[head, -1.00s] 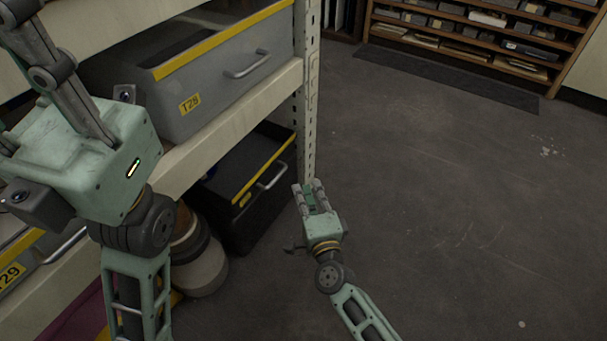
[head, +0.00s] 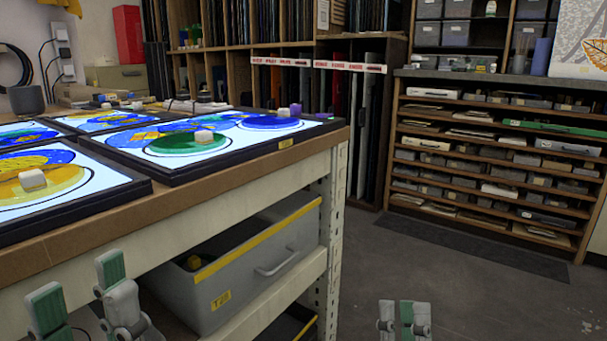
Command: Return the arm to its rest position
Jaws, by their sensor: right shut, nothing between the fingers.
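My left gripper (head: 80,288) is at the lower left of the head view, fingers pointing up. Its two green-tipped fingers are wide apart with nothing between them. It is in front of the workbench (head: 190,197), below the tabletop edge in the picture. My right gripper (head: 404,314) is at the bottom centre right, over the dark floor and to the right of the bench leg. Its fingers are close together and hold nothing. The rest of both arms is mostly out of view below.
Lit panels with blue, green and yellow glass designs (head: 187,143) lie on the bench, with small white blocks on them. A grey drawer bin (head: 232,290) sits on the shelf below. Shelving (head: 480,165) stands at the back. The floor (head: 480,290) at right is clear.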

